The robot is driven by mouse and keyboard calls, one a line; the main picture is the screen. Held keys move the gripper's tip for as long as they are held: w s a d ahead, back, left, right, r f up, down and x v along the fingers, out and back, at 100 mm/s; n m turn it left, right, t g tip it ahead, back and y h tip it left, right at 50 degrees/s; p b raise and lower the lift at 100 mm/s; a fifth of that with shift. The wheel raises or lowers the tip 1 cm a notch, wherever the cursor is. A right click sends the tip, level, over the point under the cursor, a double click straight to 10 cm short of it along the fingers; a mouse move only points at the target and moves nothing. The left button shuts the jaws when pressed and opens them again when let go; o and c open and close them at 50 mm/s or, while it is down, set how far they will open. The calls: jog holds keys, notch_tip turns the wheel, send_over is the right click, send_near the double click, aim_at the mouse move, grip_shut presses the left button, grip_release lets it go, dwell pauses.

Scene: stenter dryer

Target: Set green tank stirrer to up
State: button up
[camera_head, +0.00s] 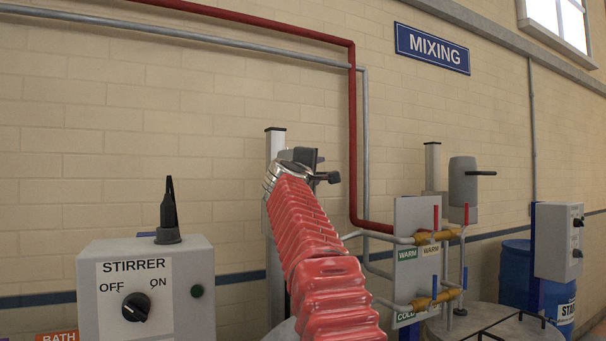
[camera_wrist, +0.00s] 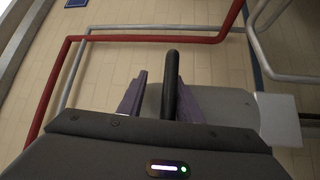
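The near stirrer's column (camera_head: 276,220) stands upright behind my arm; its head is mostly hidden by my gripper (camera_head: 308,165). A black handle (camera_head: 328,177) sticks out to the right there. In the wrist view, my gripper (camera_wrist: 160,105) is open, with its two purple fingers on either side of the black handle (camera_wrist: 171,75). A gap shows between the left finger and the handle; the right finger is close to it, and I cannot tell if they touch. The grey stirrer body (camera_wrist: 225,108) lies behind the right finger. No green tank wall is visible.
A grey STIRRER control box (camera_head: 150,290) with a knob (camera_head: 136,307) stands front left. A second stirrer (camera_head: 464,182) and pipe valves (camera_head: 430,238) with red handles stand right. A blue barrel (camera_head: 515,270) is further right. A red pipe (camera_head: 353,130) runs down the wall.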

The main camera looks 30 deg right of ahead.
jog(key=v, duration=1.3)
jog(key=shift+s+a, duration=0.25)
jog(key=shift+r, duration=0.15)
jog(key=s+a+f+m+g+y, duration=0.1)
jog(key=s+a+f+g+y, duration=0.1)
jog(key=f, duration=0.8)
jog(key=s+a+f+m+g+y, duration=0.1)
jog(key=s+a+f+y, duration=0.15)
jog(key=f, duration=0.65)
jog(key=s+a+f+m+g+y, duration=0.1)
jog(key=s+f+m+g+y, duration=0.15)
jog(key=f, duration=0.75)
jog(key=s+a+f+m+g+y, duration=0.1)
jog(key=s+a+f+y, duration=0.3)
jog(key=s+a+f, duration=0.5)
jog(key=s+a+f+m+y, duration=0.1)
jog(key=s+a+f+y, duration=0.2)
jog(key=s+a+f, duration=0.5)
jog(key=shift+s+a+f+g+y, duration=0.4)
jog(key=shift+s+f, duration=1.85)
jog(key=shift+s, duration=1.4)
